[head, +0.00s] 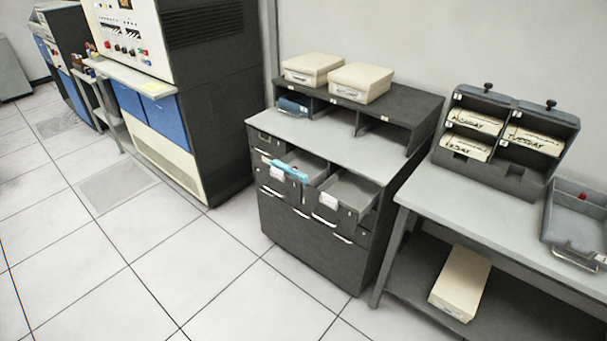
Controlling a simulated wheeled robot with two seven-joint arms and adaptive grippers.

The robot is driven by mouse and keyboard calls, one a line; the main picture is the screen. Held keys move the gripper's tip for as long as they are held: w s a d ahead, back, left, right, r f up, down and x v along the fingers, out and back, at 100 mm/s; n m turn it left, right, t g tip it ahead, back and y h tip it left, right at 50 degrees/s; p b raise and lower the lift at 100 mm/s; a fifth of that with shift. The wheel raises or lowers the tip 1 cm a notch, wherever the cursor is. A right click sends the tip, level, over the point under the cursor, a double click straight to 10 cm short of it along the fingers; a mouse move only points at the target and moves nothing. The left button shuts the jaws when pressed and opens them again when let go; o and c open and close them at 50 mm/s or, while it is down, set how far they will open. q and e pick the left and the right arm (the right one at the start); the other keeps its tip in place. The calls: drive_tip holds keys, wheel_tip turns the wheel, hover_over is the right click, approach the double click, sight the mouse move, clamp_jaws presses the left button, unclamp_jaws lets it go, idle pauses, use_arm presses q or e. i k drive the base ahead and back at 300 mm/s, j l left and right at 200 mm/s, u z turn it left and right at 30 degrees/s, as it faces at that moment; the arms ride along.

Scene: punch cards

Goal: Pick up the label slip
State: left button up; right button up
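I cannot tell for sure which thing is the label slip. A small pale yellow slip of paper (157,88) lies flat at the right end of the ledge of the computer console (120,73). White labels (327,200) also show on the fronts of the drawers in the middle cabinet. Neither of my grippers is in view.
The dark cabinet (310,250) has two open drawers, one with a blue item (289,172) across it. Two beige boxes (358,82) sit on top. A rack (506,135) with cream rolls and a grey tray (577,215) stand on the right table. The tiled floor (150,275) is clear.

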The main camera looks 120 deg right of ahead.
sight(276, 173)
drive_tip(key=z, duration=4)
drive_tip(key=l, duration=0.1)
